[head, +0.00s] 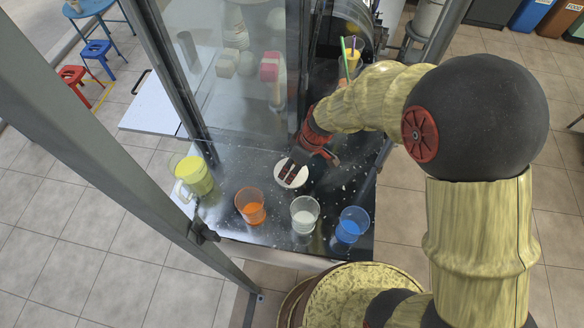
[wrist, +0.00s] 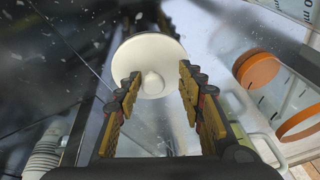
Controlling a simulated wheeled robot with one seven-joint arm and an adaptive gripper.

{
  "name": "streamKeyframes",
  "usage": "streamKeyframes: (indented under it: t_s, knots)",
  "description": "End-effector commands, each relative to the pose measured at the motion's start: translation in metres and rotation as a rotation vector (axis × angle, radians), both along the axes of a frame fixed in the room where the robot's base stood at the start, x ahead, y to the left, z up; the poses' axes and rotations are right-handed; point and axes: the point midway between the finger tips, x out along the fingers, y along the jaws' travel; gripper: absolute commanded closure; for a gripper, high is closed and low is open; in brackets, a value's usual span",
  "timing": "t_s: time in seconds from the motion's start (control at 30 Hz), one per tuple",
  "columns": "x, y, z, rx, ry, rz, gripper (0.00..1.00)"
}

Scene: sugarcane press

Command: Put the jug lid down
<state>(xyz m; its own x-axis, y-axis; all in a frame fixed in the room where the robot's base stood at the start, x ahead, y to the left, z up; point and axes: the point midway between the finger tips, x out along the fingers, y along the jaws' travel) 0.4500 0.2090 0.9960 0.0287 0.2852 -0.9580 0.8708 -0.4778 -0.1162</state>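The jug lid (head: 283,181) is a round white disc with a dark surface around it in the head view. In the wrist view the lid (wrist: 150,52) shows its round knob towards me. My gripper (head: 296,166) is over the lid, pointing down at it. In the wrist view my gripper (wrist: 160,84) has its two fingers apart, one on each side of the knob, with visible gaps. The lid appears to lie on the dark counter (head: 268,215), though its exact height is hard to tell. A yellow-green jug (head: 196,177) stands left of the lid.
Cups with orange (head: 250,208), whitish (head: 304,216) and blue (head: 353,226) contents stand along the counter's front. Glass panels and a metal post (head: 175,80) rise behind and left. A yellow cup with straws (head: 351,62) stands at the back right.

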Motion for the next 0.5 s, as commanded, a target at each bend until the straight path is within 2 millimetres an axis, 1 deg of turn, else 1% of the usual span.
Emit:
streamKeyframes:
  t_s: [0.17,0.4,0.5]
  knots:
    - [0.001,-0.007,0.026,0.002,-0.005,0.000,0.61]
    - [-0.001,-0.021,0.074,0.001,-0.004,-0.001,0.61]
    - [-0.002,-0.026,0.091,0.001,-0.004,-0.001,0.61]
